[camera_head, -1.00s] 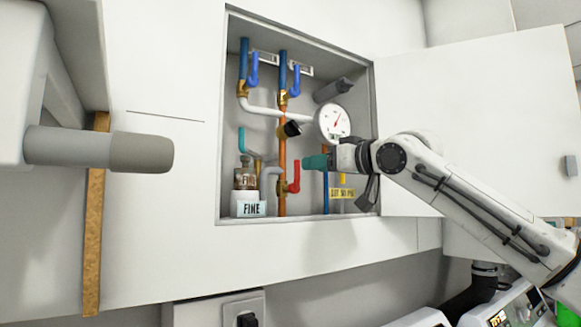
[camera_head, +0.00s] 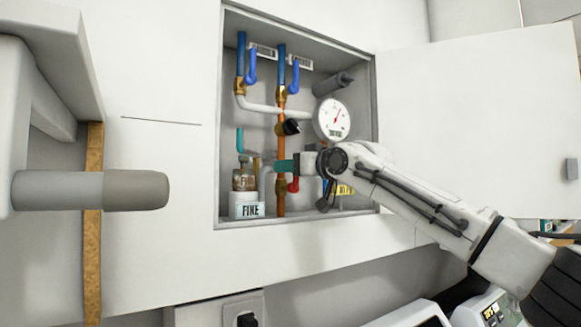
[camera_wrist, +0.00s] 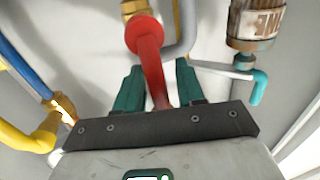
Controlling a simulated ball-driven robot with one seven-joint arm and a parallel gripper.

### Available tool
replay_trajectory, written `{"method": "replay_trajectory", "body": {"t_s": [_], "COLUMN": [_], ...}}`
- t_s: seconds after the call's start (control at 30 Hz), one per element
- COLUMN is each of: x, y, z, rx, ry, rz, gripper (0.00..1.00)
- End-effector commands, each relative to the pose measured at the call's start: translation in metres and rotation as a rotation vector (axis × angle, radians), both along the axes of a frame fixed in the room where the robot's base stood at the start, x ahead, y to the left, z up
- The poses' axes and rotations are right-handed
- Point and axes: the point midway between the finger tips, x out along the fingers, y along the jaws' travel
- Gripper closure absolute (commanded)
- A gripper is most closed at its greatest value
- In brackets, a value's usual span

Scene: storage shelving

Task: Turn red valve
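The red valve (camera_head: 294,184) sits on the copper pipe low inside the open wall cabinet, partly hidden behind my gripper. In the wrist view the red handle (camera_wrist: 149,58) runs from its round hub down between my two teal fingers. My gripper (camera_wrist: 159,70) is open, with a finger on each side of the handle and a visible gap on both sides. In the head view my gripper (camera_head: 284,166) is inside the cabinet, at the copper pipe and just above the visible part of the valve.
Two blue valves (camera_head: 252,66) are at the top of the cabinet. A round gauge (camera_head: 332,119) is above my wrist. A yellow valve (camera_wrist: 32,137) is close beside my gripper. The cabinet door (camera_head: 480,130) stands open.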

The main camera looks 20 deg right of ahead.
Motion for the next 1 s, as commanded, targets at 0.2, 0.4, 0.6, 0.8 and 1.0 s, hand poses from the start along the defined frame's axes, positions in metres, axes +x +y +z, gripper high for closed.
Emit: {"method": "replay_trajectory", "body": {"t_s": [0.2, 0.4, 0.6, 0.8, 1.0], "x": [-0.0001, -0.0002, -0.0002, -0.0001, -0.0031], "y": [-0.0002, -0.0003, -0.0003, -0.0004, -0.0013], "z": [0.0, -0.0001, -0.0001, -0.0003, -0.0015], "rx": [0.0, 0.0, 0.0, 0.0, 0.015], "ry": [0.0, 0.0, 0.001, 0.001, 0.006], "rz": [0.0, 0.0, 0.0, 0.0, 0.0], "gripper": [0.83, 1.0, 1.0, 1.0, 1.0]}}
